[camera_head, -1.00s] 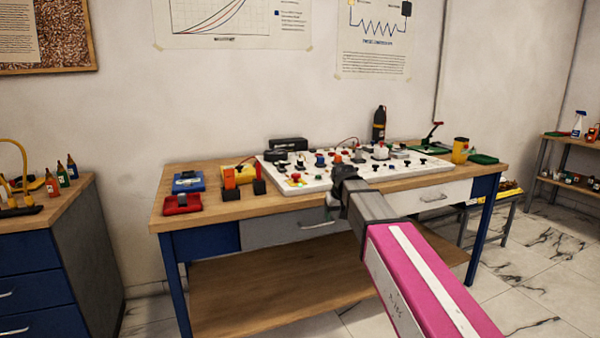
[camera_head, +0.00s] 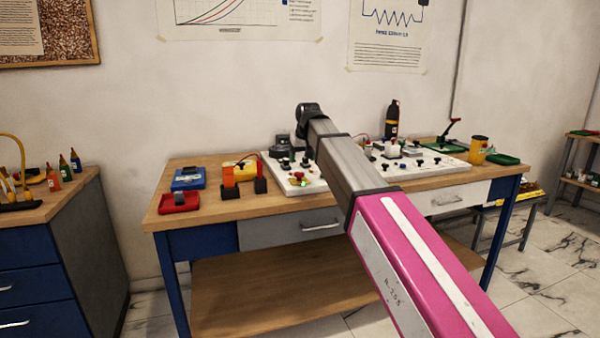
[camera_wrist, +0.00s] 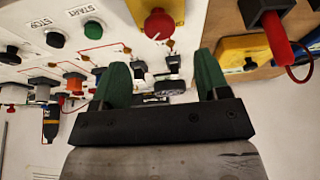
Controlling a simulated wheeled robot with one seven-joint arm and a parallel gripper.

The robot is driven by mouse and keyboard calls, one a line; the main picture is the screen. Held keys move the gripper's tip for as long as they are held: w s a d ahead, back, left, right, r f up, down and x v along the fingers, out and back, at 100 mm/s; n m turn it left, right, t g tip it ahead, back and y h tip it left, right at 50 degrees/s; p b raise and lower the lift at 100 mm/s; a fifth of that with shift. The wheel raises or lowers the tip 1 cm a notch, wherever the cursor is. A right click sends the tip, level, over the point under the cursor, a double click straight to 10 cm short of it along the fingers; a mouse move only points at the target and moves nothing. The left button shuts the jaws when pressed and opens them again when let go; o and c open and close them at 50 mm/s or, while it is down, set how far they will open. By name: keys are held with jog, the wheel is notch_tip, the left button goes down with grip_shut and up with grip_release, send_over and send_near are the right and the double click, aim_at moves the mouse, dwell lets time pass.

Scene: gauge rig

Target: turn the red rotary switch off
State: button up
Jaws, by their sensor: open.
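A white control panel (camera_head: 450,165) lies on the wooden table, carrying several knobs, switches and buttons. In the wrist view, a round red knob (camera_wrist: 160,24) on a yellow base sits at the top centre of the panel (camera_wrist: 22,18). I cannot tell whether it is the red rotary switch. A smaller orange-and-red part (camera_wrist: 74,84) shows left of the fingers. My gripper (camera_wrist: 162,80) is open, with green fingers apart and nothing held between them. Small dark switches show beyond and between the fingers. In the head view, my arm hides the panel's middle and my fingertips are not clear.
A red-handled black block (camera_wrist: 274,38) and a yellow box (camera_wrist: 244,56) stand beside the panel. Blue (camera_head: 188,179) and red (camera_head: 179,202) devices lie on the table's left. A dark bottle (camera_head: 391,120) and yellow cup (camera_head: 478,150) stand to the right.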

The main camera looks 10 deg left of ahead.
aim_at(299, 172)
jog(key=x, duration=0.7)
jog(key=shift+w+f, duration=0.1)
jog(key=shift+f, duration=0.15)
jog(key=c, duration=0.9)
